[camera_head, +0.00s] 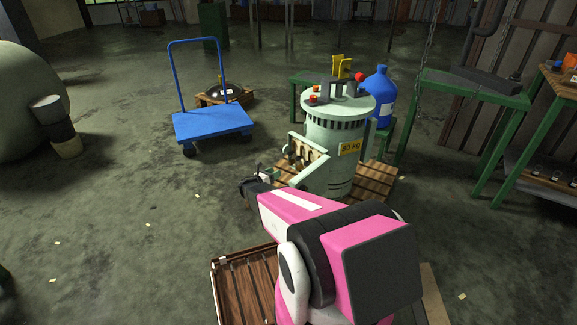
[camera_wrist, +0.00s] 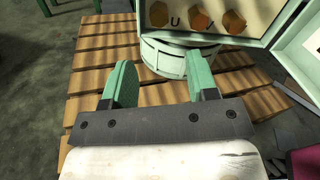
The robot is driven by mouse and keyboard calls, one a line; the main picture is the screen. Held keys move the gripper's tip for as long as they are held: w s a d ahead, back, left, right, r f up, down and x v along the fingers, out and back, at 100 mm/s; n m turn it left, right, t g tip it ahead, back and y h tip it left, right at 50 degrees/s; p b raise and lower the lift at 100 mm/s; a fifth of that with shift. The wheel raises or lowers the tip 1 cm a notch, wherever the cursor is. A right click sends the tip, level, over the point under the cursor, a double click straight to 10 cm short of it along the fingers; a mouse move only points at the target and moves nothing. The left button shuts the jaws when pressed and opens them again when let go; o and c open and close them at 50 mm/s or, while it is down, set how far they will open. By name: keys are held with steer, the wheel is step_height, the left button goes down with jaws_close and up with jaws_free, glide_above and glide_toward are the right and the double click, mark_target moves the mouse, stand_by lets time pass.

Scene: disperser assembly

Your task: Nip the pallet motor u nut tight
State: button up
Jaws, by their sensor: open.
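The pallet motor (camera_head: 335,140) is a pale green upright cylinder with a yellow 80 kg label, standing on a wooden pallet (camera_head: 375,183). Its open terminal box (camera_head: 308,158) faces my arm. In the wrist view, the box (camera_wrist: 238,42) shows at the top edge with three copper-coloured hex nuts, left (camera_wrist: 158,14), middle (camera_wrist: 199,20) and right (camera_wrist: 234,22). A letter U stands between the left and middle nuts. My gripper (camera_wrist: 160,80) is open and empty, its two green pads apart, below and short of the nuts. In the head view its fingertips are hard to make out.
An opened cover (camera_wrist: 303,45) sticks out at the box's right. A blue cart (camera_head: 212,124) stands back left, a blue bottle (camera_head: 381,97) behind the motor, and a green table (camera_head: 470,88) to the right. A wooden crate (camera_head: 247,285) lies in front. The left floor is mostly clear.

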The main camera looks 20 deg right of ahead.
mark_target(289, 163)
steer(key=x, duration=1)
steer(key=shift+w+d, duration=0.2)
steer(key=shift+d, duration=0.05)
steer(key=c, duration=0.9)
